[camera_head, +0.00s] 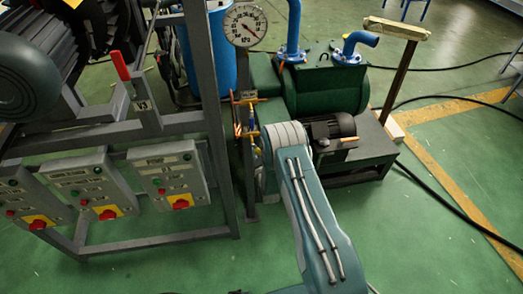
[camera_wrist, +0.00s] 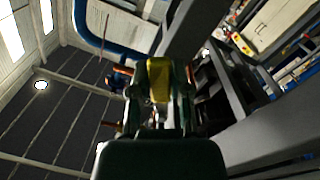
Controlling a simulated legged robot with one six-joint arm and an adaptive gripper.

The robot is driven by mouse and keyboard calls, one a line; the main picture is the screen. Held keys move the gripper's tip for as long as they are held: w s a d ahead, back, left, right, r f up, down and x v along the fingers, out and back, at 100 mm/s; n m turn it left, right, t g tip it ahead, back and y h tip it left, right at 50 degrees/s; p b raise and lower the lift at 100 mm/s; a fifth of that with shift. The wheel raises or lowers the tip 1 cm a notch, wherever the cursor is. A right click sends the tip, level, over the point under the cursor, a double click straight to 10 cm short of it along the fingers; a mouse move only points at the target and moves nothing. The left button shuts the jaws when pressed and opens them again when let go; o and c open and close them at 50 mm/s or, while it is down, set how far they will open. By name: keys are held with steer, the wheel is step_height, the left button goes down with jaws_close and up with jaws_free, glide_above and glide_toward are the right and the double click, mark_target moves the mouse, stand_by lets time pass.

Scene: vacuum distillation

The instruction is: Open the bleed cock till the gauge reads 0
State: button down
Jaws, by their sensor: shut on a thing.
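The round white gauge (camera_head: 245,24) stands above the pump area in the head view. Its red needle slants to the lower right; the numbers are too small to read surely. Below it, brass-coloured fittings sit on a thin post, with a small yellow part, seemingly the bleed cock's handle (camera_head: 255,133). In the wrist view the yellow handle (camera_wrist: 158,80) stands between the fingers of my gripper (camera_wrist: 160,98), which is shut on it. In the head view my arm's wrist hides most of the gripper and part of the cock.
A grey frame with control boxes (camera_head: 167,172) and a red lever (camera_head: 121,66) stands left of my arm. A green pump tank (camera_head: 325,92) with blue pipes and a motor (camera_head: 332,126) lies behind and right. Black cable crosses the green floor, open at right.

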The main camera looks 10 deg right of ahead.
steer(key=m, duration=0.1)
steer(key=a+m, duration=0.1)
steer(key=m, duration=0.1)
steer(key=a+m, duration=0.1)
steer(key=m, duration=0.1)
steer(key=shift+a+f, duration=0.2)
steer(key=shift+f, duration=0.2)
steer(key=shift+m, duration=0.3)
steer(key=c, duration=0.6)
jaws_free()
steer(key=shift+w+a, duration=0.1)
steer(key=shift+o, duration=0.2)
steer(key=s, duration=1.2)
